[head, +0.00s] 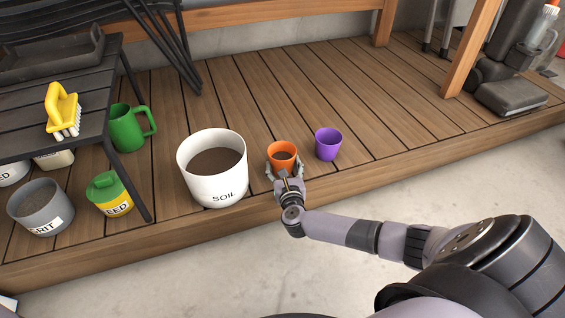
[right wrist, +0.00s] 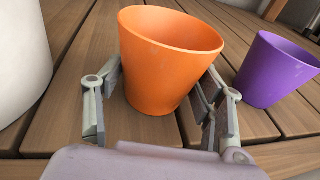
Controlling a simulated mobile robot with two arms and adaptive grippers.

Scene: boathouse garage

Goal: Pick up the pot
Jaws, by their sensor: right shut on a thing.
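In the right wrist view, the orange pot (right wrist: 168,62) sits between the finger pads (right wrist: 160,112), and the purple pot (right wrist: 277,70) stands apart to the right. I cannot tell whether the orange pot is clear of the boards. My left gripper is not in view.
A white soil bucket (head: 214,188) stands close on the left. Further left are a green jug (head: 128,130), a yellow-green seed container (head: 109,195), a grit bucket (head: 40,222) and a dark slatted table (head: 90,100) with a yellow brush (head: 62,106). The deck (head: 400,100) behind and right is mostly clear.

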